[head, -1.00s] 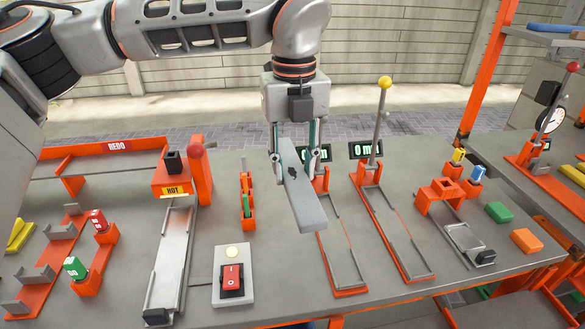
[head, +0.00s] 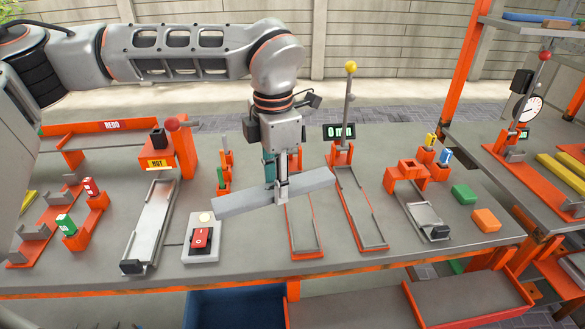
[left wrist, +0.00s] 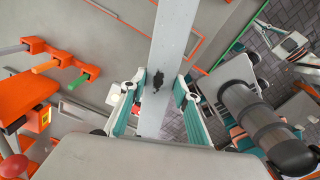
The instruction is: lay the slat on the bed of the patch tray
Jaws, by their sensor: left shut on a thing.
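My left gripper (head: 283,192) is shut on the grey slat (head: 240,199), gripping it near its middle. The slat is held above the bench, roughly crosswise, its left end lower in the picture. In the left wrist view the slat (left wrist: 174,40) runs between the fingers (left wrist: 157,95) and shows a dark blotch. No tray is labelled as the patch tray; the short tray (head: 424,217) with an orange bridge, right of the gripper, may be it, but I cannot tell for sure. Its bed looks empty, with a black block at its near end. My right gripper is not in view.
Two narrow orange-based trays stand under and right of the slat, one (head: 362,215) with a yellow-knobbed lever (head: 350,68). A tray marked HOT (head: 152,222) and a red switch (head: 201,238) are left. Green (head: 464,194) and orange (head: 486,220) blocks lie right.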

